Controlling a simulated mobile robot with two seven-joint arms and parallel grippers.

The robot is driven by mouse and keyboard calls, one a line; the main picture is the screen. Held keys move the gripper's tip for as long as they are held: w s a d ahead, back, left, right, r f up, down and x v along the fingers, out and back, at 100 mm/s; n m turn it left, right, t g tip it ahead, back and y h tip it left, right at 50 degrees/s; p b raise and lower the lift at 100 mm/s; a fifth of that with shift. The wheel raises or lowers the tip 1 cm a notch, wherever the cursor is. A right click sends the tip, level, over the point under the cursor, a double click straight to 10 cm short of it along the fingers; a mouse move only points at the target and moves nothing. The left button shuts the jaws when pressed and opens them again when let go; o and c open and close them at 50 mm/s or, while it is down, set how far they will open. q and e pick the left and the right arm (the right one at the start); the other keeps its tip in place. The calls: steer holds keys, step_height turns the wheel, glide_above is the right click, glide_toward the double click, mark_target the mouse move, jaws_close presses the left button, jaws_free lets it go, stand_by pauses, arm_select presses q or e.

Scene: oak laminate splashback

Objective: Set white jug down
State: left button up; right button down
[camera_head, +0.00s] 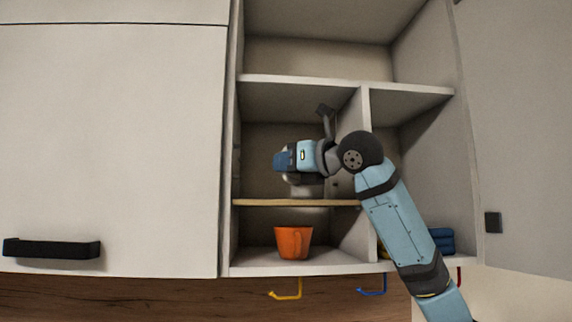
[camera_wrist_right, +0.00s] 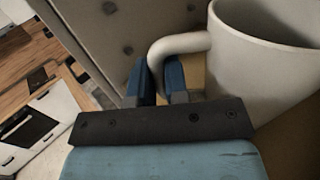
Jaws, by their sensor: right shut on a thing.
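The white jug (camera_wrist_right: 265,70) fills the right side of the right wrist view. Its curved handle (camera_wrist_right: 180,44) passes between the two blue fingers of my right gripper (camera_wrist_right: 160,82), which is shut on it. In the head view my right gripper (camera_head: 280,161) reaches into the open cupboard, above the wooden shelf board (camera_head: 290,202). The jug (camera_head: 304,189) is mostly hidden behind the gripper there, with only a pale part showing just above the board. Whether its base touches the board I cannot tell. My left gripper is not in view.
An upright divider (camera_head: 361,110) is close to my right arm. A blue object (camera_head: 442,240) lies in the right compartment. Yellow (camera_head: 287,293) and blue hooks (camera_head: 372,291) hang underneath.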

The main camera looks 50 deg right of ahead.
steer(key=shift+a+f, duration=0.1)
steer(key=shift+f, duration=0.05)
steer(key=c, duration=1.1)
jaws_free()
steer(key=shift+s+r, duration=0.15)
steer(key=shift+r, duration=0.1)
steer(key=s, duration=0.4)
steer(key=s+b, duration=0.1)
steer(key=s, duration=0.3)
steer(key=s+d+b, duration=0.1)
steer(key=s, duration=0.2)
steer(key=shift+s, duration=0.4)
